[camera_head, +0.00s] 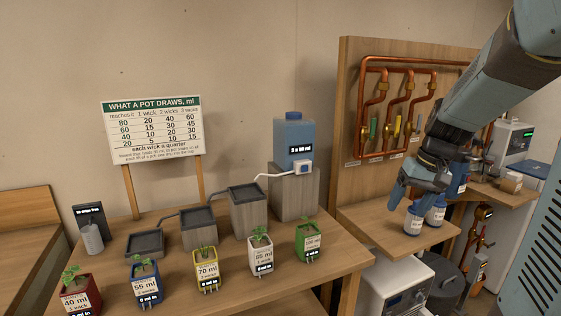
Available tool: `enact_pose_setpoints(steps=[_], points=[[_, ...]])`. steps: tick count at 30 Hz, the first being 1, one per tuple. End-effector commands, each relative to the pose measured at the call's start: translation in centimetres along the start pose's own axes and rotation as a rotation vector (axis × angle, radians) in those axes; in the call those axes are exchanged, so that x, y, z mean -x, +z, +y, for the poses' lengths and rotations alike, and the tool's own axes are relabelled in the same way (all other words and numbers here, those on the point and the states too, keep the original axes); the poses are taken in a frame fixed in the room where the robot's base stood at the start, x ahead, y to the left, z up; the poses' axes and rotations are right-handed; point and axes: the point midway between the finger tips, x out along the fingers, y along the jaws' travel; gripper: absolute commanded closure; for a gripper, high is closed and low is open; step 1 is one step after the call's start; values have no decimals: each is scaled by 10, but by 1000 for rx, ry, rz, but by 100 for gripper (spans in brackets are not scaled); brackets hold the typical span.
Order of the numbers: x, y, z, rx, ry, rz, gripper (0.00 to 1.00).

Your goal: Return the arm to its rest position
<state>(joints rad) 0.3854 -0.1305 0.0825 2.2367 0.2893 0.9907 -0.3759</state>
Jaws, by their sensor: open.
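My arm (490,75) reaches in from the upper right corner and angles down to the left. My gripper (401,194) is open, with its fingers pointing down and left above a small wooden shelf.
Copper pipes with coloured valves (397,125) run on a wooden panel behind my arm. At left, a wooden table (190,292) holds several labelled plant pots, stepped grey trays (198,230) and a blue water tank (294,137). Open air lies above this table.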

Motion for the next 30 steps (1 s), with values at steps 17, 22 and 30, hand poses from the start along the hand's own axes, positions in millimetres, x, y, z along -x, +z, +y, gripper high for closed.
enact_pose_setpoints(steps=[17, 22, 30], points=[[56, 103, -61, 97, 155, 227, 31], [65, 132, -67, 117, 173, 300, 31], [70, 155, -71, 130, 181, 366, 31]])
